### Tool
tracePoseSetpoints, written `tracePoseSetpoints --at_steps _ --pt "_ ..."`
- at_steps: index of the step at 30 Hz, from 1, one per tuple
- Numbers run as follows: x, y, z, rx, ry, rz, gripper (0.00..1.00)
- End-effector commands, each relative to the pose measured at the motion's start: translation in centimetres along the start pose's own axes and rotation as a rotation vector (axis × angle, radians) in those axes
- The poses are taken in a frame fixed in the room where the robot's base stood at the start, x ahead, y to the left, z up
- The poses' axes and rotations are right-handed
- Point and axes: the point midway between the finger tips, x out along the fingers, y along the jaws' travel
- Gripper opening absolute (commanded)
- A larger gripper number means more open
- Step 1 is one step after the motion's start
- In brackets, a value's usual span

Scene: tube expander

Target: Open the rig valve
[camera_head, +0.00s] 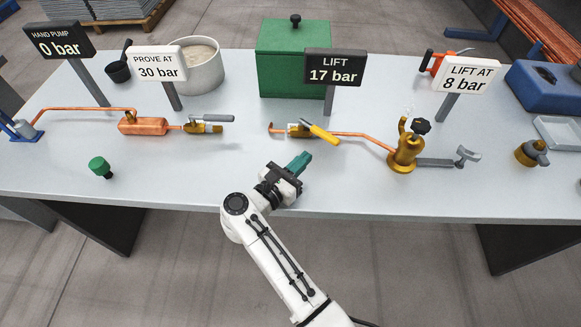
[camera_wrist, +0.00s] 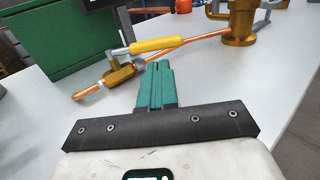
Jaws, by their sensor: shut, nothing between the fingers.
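A brass valve (camera_head: 298,131) sits on the copper pipe at the middle of the table, with a yellow lever (camera_head: 323,134) lying at an angle to the pipe. In the wrist view the valve body (camera_wrist: 120,73) and its yellow lever (camera_wrist: 158,44) are just beyond my fingertips. Another brass valve (camera_head: 196,127) with a grey lever (camera_head: 218,118) is on the left rig. My gripper (camera_head: 306,157) has teal fingers, shut and empty, in front of the yellow-levered valve. In the wrist view my gripper (camera_wrist: 157,66) appears apart from the lever.
A brass fitting with a black knob (camera_head: 404,148) stands right on the same pipe. A green box (camera_head: 290,65) and the "LIFT 17 bar" sign (camera_head: 334,68) stand behind. A green-capped piece (camera_head: 100,166) is front left. The front middle of the table (camera_head: 200,175) is clear.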

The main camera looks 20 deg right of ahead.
Motion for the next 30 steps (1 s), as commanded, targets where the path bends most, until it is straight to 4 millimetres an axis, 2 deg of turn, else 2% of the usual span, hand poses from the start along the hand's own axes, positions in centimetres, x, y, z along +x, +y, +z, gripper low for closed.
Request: tracePoseSetpoints --at_steps 1,6,12,30 --pt "1.2 -0.1 0.3 0.0 0.0 -0.006 0.0" --pt "4.1 -0.1 0.2 0.0 0.001 -0.005 0.0" --pt "6.0 0.0 0.1 0.001 0.001 -0.002 0.0" --pt "6.7 -0.1 0.0 0.001 0.0 0.009 0.0"
